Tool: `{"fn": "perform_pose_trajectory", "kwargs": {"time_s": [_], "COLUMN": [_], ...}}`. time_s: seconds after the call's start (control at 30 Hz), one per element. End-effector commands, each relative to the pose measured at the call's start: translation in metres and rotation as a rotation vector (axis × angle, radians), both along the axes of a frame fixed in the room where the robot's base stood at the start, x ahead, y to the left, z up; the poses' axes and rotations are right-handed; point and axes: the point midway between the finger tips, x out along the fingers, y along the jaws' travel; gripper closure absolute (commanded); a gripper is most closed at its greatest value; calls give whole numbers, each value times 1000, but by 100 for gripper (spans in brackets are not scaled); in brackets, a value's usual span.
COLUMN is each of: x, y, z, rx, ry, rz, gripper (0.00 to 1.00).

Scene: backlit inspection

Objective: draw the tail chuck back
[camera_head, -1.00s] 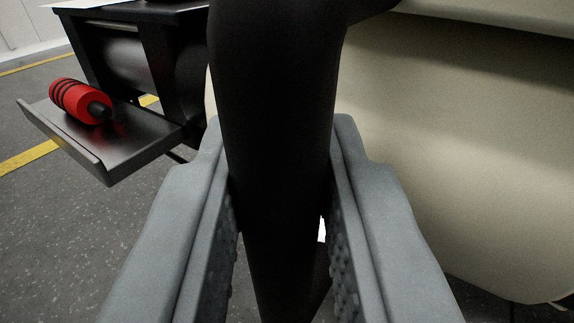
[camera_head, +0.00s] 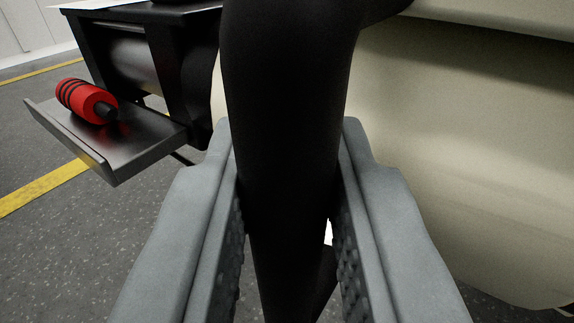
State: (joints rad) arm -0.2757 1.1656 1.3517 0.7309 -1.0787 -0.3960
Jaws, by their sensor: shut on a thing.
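My gripper (camera_head: 287,215) is in the lower middle of the view, its two grey fingers shut on a thick black bar (camera_head: 288,110). The bar runs from the top of the picture down between the fingers and bends to the right at its upper end. Its lower end goes out of sight between the fingers. I cannot tell from this view whether the bar is part of the tail chuck, and no chuck shows clearly.
At left, a metal tray (camera_head: 140,150) holds a red ribbed cylinder (camera_head: 85,99) with a black tip. A black frame with a dark roller (camera_head: 135,62) stands behind it. A large cream panel (camera_head: 450,150) fills the right. Grey floor (camera_head: 90,245) with yellow lines shows at lower left.

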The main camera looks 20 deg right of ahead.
Motion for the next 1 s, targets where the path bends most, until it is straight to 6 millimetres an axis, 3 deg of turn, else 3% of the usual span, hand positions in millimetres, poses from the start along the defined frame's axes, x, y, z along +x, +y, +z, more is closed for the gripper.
{"fn": "perform_pose_trajectory", "kwargs": {"time_s": [0.43,0.47,0.57,1.0], "x": [3,3,3,3], "y": [3,3,3,3], "z": [0,0,0,0], "rx": [0,0,0,0], "ry": [0,0,0,0], "rz": [0,0,0,0], "gripper": [100,78,61,61]}}
